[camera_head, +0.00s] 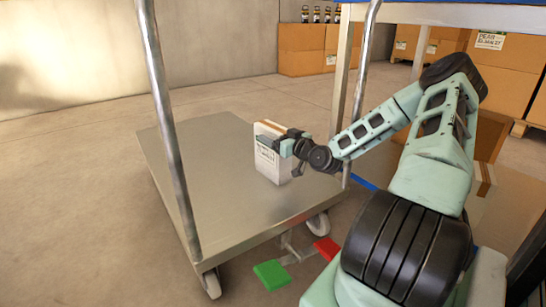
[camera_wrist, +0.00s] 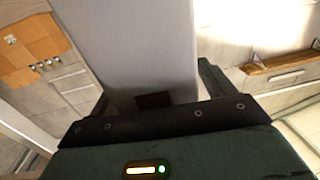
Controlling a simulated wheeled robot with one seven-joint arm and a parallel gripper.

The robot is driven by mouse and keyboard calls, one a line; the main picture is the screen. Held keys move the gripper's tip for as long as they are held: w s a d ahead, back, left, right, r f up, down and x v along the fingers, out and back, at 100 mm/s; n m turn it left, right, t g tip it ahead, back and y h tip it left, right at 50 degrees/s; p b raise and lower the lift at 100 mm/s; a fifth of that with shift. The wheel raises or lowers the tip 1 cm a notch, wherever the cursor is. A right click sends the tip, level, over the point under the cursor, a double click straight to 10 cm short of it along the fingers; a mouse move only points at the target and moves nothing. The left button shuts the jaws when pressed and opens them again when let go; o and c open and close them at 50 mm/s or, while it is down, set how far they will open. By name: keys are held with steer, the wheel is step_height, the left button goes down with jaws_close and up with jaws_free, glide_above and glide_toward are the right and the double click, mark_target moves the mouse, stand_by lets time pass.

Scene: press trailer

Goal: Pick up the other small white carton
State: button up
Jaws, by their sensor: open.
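A small white carton (camera_head: 268,155) with a printed label and a brown strip along its top stands upright on the grey flat bed of the trolley (camera_head: 215,205). My gripper (camera_head: 291,146) is at the upper right side of the carton, with its jaws open. In the wrist view the carton's pale face (camera_wrist: 135,50) fills the middle, close in front of the palm, with a dark finger on either side. The gripper hides part of the carton's right side. I cannot tell whether the fingers touch it.
Metal posts (camera_head: 168,120) rise at the trolley's edges. A green pedal (camera_head: 271,275) and a red pedal (camera_head: 327,248) lie low in front. Brown boxes (camera_head: 302,50) with small bottles on top stand behind. The trolley bed left of the carton is clear.

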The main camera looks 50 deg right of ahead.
steer(key=c, duration=1.6)
steer(key=shift+r, duration=0.1)
jaws_close()
steer(key=shift+r, duration=0.15)
